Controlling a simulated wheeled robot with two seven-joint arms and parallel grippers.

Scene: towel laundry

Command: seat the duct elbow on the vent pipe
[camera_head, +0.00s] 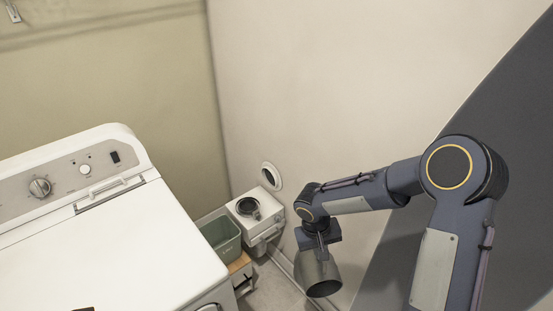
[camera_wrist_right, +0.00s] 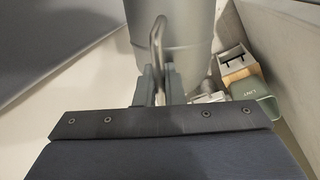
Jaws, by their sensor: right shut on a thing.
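The duct elbow (camera_head: 317,274) is a grey metal tube with a dark round opening facing down, hanging below my right gripper (camera_head: 320,246). In the right wrist view the elbow (camera_wrist_right: 190,35) fills the top middle. There my right gripper (camera_wrist_right: 160,84) is shut on its thin bent handle (camera_wrist_right: 156,45). A white-rimmed round opening (camera_head: 271,176) is in the wall, left of and above the elbow. A white box with a dark round collar (camera_head: 247,207) stands below it. I cannot tell which of these is the vent pipe. The elbow is apart from both. My left gripper is not in view.
A green bin (camera_head: 219,235) stands beside the white box; it shows with "LINT" lettering in the right wrist view (camera_wrist_right: 254,105). A wooden-topped stand (camera_head: 240,264) is below it. A white washer or dryer (camera_head: 110,250) fills the left. The wall is close behind my right arm.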

